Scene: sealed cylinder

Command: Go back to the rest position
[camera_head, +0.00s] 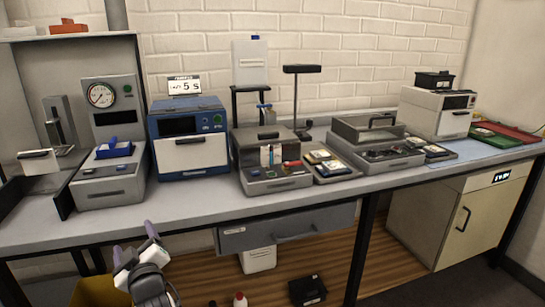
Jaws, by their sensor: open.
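My gripper (135,245) is at the lower left, in front of the bench's front edge and lower than the bench top. Its two pale fingers stand apart with nothing between them. It touches no object that I can see. The grey bench (215,207) runs across the whole view with machines on it. My arm below the gripper runs out of the bottom of the picture.
Nearest the gripper stand a gauge machine (105,190) and a blue-and-white box machine (190,153). A drawer (285,230) hangs under the bench. A yellow bin (95,291), a white container (258,259) and a black box (307,290) are below. A cabinet (450,220) stands right.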

